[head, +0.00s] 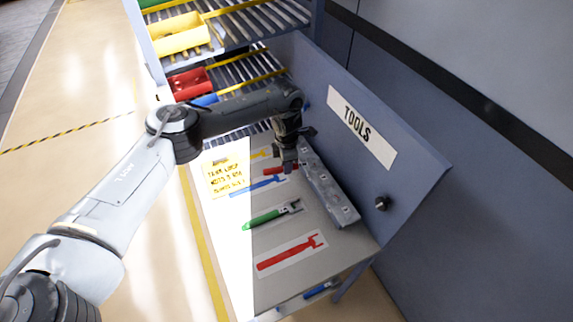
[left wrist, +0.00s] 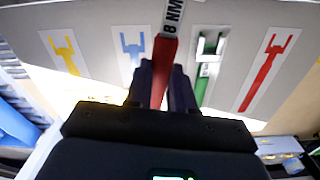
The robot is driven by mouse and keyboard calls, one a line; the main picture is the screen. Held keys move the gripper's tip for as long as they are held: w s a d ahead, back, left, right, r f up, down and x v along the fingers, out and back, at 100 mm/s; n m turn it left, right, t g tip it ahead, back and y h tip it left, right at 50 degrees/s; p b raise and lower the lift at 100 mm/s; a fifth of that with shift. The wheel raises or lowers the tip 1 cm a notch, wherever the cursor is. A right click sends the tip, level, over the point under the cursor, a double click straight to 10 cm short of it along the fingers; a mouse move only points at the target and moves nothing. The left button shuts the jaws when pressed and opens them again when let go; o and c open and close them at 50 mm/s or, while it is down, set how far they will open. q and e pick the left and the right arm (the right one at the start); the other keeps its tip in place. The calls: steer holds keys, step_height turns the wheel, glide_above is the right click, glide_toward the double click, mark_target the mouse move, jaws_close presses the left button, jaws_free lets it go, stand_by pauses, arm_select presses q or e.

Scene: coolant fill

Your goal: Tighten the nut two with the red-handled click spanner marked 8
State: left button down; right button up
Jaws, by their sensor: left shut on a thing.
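The red-handled click spanner (left wrist: 163,55) is in my left gripper (left wrist: 160,82), with a white "8 NM" label beyond the handle in the left wrist view. In the head view my left gripper (head: 287,165) is over the tool board, and part of the red handle (head: 278,170) shows beside it. The spanner appears held above the board, over the space between the blue and green shapes in the wrist view. Its jaw end is out of sight. Nut two is not in view. My right gripper is not in view.
The tool board (head: 270,290) has an empty red outline (head: 290,253), blue outline (head: 258,186) and yellow outline (head: 259,153). A green-handled spanner (head: 268,215) lies on it. A grey rail (head: 325,185) and the "TOOLS" panel (head: 415,170) stand at the right. Bins (head: 180,36) are on racks behind.

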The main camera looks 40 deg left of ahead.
arm_select(q)
steer(key=shift+r+p, duration=1.4)
steer(key=shift+r, duration=0.5)
